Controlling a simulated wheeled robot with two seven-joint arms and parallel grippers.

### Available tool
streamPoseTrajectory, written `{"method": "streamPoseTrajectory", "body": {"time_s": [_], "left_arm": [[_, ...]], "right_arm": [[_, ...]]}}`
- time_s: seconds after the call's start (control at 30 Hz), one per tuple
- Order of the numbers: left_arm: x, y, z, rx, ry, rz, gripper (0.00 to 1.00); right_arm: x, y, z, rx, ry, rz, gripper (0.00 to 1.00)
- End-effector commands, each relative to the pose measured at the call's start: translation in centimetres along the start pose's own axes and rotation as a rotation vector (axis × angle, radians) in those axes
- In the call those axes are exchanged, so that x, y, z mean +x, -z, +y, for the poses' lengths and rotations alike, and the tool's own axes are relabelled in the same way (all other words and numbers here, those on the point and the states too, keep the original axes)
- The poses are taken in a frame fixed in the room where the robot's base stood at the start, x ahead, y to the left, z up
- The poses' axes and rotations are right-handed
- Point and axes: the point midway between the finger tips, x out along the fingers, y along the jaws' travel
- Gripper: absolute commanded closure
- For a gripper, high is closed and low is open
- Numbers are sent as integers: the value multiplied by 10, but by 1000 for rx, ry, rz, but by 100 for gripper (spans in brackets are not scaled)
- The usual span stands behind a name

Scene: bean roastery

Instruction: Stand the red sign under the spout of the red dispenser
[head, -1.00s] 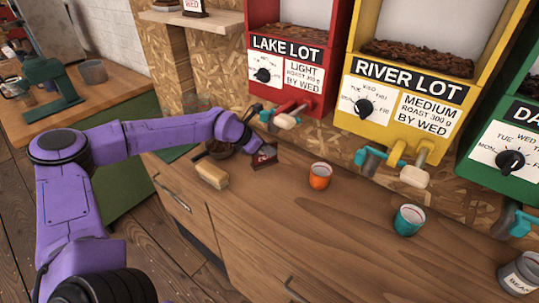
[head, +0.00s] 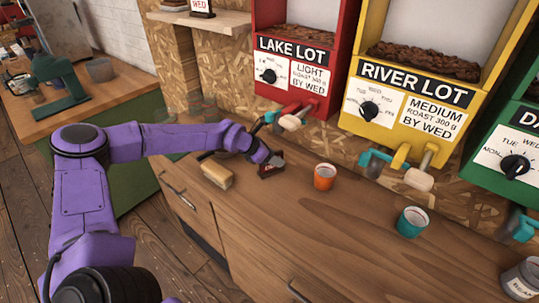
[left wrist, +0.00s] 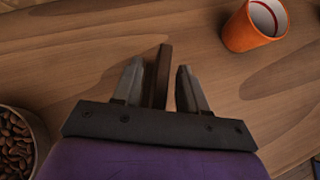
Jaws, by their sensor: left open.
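The red sign (head: 271,169) is a small dark red piece on the wooden counter, in front of and a little left of below the spout (head: 291,108) of the red dispenser (head: 297,65). My left gripper (head: 273,158) is at the sign and partly covers it in the head view. In the left wrist view the open fingers (left wrist: 155,82) stand on either side of a thin brown upright edge (left wrist: 163,72), which looks like the sign seen edge-on. A gap shows beside the right finger; contact at the left finger is unclear. My right gripper is out of view.
An orange cup (head: 324,177) stands right of the sign and a teal cup (head: 411,221) further right. A bowl of beans (left wrist: 18,140) is close to the gripper. The counter's front is clear.

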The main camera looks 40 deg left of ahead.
Motion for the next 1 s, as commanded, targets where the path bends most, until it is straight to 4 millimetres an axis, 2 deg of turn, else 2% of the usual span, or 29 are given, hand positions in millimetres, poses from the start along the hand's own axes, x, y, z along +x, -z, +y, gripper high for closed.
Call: {"method": "streamPoseTrajectory", "body": {"time_s": [0.17, 0.4, 0.5, 0.67, 1.0], "left_arm": [[-35, -2, 0, -5, 0, -10, 58], [-95, -2, 0, -4, 0, -10, 58], [-110, -1, 0, -2, 0, -6, 58], [-120, 0, 0, -1, 1, -1, 58], [-120, 0, 0, 0, 0, 0, 58]], "right_arm": [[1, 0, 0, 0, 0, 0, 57], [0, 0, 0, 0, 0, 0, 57], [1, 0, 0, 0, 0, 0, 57], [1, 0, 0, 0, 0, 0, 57], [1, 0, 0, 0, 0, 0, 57]]}}
